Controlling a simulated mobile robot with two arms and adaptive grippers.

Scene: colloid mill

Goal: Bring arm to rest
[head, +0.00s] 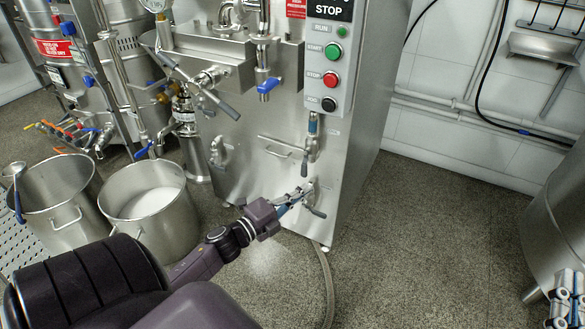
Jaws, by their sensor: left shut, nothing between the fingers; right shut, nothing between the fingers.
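My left arm comes in from the lower left, and its dark purple wrist reaches toward the front of the steel machine cabinet (357,120). My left gripper (296,195) is shut and empty, close to the lower valve (316,210) on that front. I cannot tell whether it touches the valve. My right gripper (567,292) shows only in part at the bottom right corner. It is shut, with nothing in it, over the area near the tank.
Two steel pots stand on the floor at left, one empty (55,190) and one with white contents (152,200). A control panel (328,65) and upper valve (268,85) are on the machine. A steel tank (560,200) stands at right. Floor (430,240) between is clear.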

